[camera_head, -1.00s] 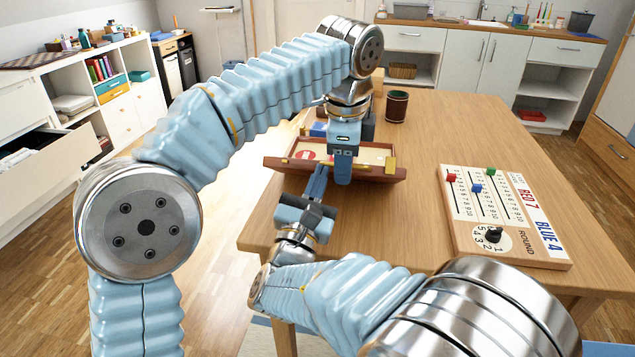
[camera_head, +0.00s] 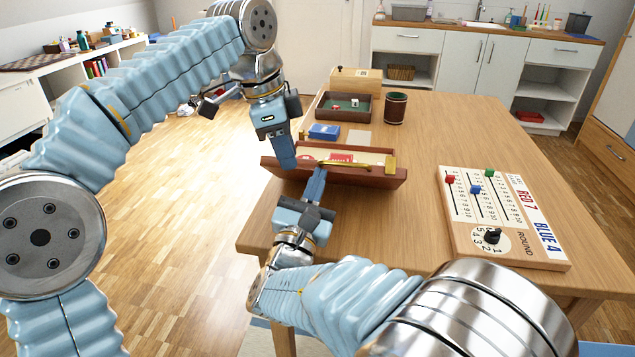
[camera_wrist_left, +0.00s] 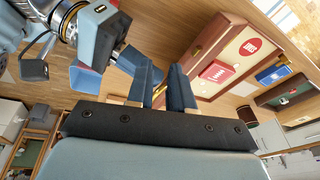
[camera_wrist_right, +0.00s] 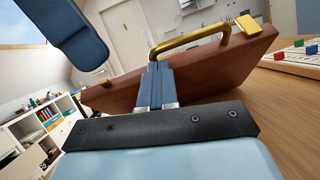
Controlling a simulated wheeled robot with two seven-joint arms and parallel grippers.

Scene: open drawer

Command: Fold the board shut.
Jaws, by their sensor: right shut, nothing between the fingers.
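A scoreboard with pegs (camera_head: 490,210) lies on the right of the table. Behind the board are a blue box (camera_head: 324,131), a dark tray with dice (camera_head: 343,106), a dark cup (camera_head: 396,107) and a wooden box (camera_head: 357,80). The table's middle is clear.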

